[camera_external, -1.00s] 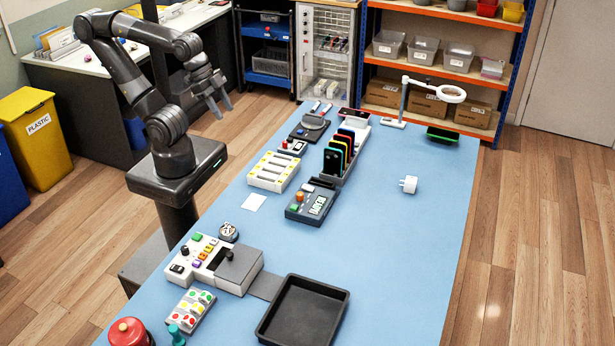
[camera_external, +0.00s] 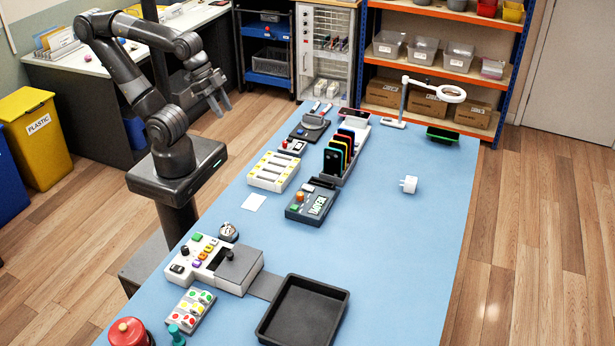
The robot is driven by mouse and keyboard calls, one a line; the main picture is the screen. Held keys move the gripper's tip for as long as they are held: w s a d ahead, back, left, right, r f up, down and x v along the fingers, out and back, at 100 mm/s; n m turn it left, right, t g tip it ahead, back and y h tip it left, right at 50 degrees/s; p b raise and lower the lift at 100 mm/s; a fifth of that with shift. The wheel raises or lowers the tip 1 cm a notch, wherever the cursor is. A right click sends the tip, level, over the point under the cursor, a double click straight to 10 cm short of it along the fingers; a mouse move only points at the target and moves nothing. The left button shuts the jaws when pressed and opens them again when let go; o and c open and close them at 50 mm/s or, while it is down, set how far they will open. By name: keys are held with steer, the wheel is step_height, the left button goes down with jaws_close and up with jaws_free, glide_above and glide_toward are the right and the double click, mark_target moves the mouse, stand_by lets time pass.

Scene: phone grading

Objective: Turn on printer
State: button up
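A white and grey machine (camera_external: 207,257) stands on the near left part of the blue table. It looks like the printer, though no label on it can be read. It has a black rocker switch (camera_external: 176,268), a green button (camera_external: 196,237), a row of small coloured buttons and a black knob on a dark grey block. Whether the switch is on cannot be told. My gripper (camera_external: 221,105) hangs beyond the table's left edge, well behind the machine. Its two fingers point down, apart and empty.
A black tray (camera_external: 336,331) stands right of the machine. A grey device with a display (camera_external: 311,204), upright phones (camera_external: 341,148) and a white plug (camera_external: 409,184) stand farther back. The table's right side is mostly clear.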

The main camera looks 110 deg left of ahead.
steer(key=r, duration=1.8)
steer(key=shift+w+d+r, duration=0.15)
steer(key=shift+w, duration=0.05)
jaws_close()
steer(key=w+d+r+n+g+h, duration=0.1)
steer(key=w+d+n+g, duration=0.1)
steer(key=w+d+n, duration=0.5)
steer(key=w+d+r+n+g, duration=0.1)
steer(key=w+d+n, duration=0.2)
steer(key=d, duration=0.7)
steer(key=s+d+f+n, duration=0.1)
steer(key=d+n, duration=0.2)
steer(key=d, duration=0.5)
steer(key=s+d+f+n+g+y, duration=0.1)
steer(key=s+d+n, duration=0.1)
steer(key=d, duration=0.6)
steer(key=s+d+f+n, duration=0.1)
steer(key=d+n, duration=0.2)
steer(key=d, duration=0.5)
step_height(320, 180, down, 27)
steer(key=shift+s+a, duration=0.15)
steer(key=shift+s, duration=0.05)
